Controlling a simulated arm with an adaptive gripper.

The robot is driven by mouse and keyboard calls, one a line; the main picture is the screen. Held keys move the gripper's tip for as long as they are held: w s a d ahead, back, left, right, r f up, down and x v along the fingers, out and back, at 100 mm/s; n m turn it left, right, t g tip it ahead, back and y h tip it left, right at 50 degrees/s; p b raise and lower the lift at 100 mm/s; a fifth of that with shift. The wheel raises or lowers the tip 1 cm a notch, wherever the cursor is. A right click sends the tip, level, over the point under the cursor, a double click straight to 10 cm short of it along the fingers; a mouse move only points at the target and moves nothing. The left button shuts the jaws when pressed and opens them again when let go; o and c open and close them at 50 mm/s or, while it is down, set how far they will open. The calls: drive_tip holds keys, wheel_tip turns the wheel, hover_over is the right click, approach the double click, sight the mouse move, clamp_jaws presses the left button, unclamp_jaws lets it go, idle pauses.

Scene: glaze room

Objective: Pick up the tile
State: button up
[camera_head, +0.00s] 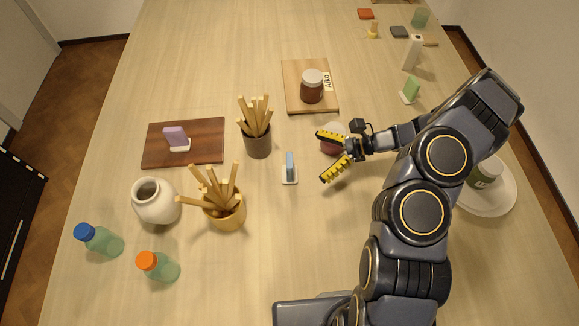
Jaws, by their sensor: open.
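Several small tile-like pieces are in view, and I cannot tell which one is the tile meant. A blue tile (290,162) stands upright in a small white holder (290,180) near the middle of the table. My gripper (321,157) is open and empty just right of it, its yellow-padded fingers pointing left towards it, apart from it. A purple tile (174,136) stands in a white holder on a dark wooden board (208,148) at the left. A green tile (412,88) stands in a holder at the right.
Cups of wooden sticks (257,142) (228,214) stand left of the blue tile. A reddish round object (334,130) sits partly hidden behind my gripper. A jar (312,92) stands on a light board (292,84) behind. A white vase (155,203) and two bottles (103,242) (160,268) stand front left.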

sight(289, 164)
drive_tip(key=x, duration=0.7)
drive_tip(key=shift+s+a+f, duration=0.15)
drive_tip(key=shift+a, duration=0.25)
drive_tip(key=c, duration=1.2)
